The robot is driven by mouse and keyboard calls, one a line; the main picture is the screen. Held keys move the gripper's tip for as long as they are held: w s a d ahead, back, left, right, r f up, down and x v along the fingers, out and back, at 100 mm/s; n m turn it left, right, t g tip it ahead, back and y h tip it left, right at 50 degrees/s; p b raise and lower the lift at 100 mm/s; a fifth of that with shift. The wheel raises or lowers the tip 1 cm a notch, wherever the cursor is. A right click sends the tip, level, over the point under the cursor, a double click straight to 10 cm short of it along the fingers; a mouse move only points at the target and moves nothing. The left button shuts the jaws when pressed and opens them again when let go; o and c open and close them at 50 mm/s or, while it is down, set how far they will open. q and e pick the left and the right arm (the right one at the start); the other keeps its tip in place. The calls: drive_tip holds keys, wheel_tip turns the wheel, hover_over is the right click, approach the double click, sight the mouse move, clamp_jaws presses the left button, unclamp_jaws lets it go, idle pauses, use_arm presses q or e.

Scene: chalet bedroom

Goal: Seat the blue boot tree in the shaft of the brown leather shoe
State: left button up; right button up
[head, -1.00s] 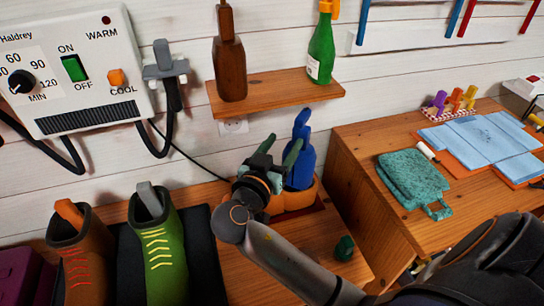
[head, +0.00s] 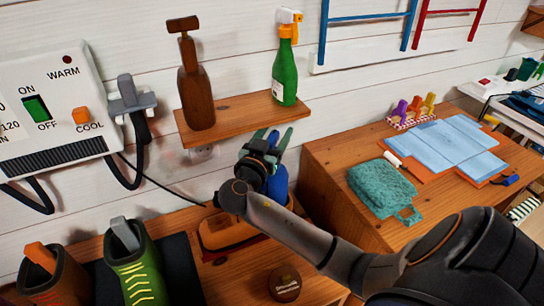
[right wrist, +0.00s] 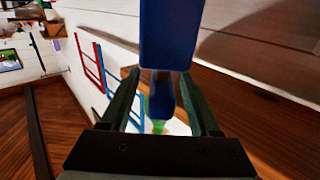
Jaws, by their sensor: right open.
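The blue boot tree (head: 279,184) stands upright behind my right wrist in the head view, partly hidden by it. Its lower end meets an orange-tan, low thing (head: 222,235); I cannot tell how they join. My right gripper (head: 272,137) is open, with its green fingers on either side of the tree's upper part. In the right wrist view the blue tree (right wrist: 170,35) runs between the open fingers (right wrist: 160,95), with gaps on both sides. The brown boot (head: 58,283) with an orange tree in its shaft is at the lower left. My left gripper is not in view.
A green boot (head: 140,275) with a grey tree stands beside the brown one. A shelf (head: 235,120) above carries a brown bottle (head: 197,95) and a green spray bottle (head: 285,72). A round tin (head: 284,283) lies in front. A wooden cabinet (head: 330,165) stands to the right.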

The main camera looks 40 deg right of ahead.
drive_tip(key=shift+w+d, duration=0.25)
drive_tip(key=shift+d, duration=0.15)
clamp_jaws()
idle(1.2)
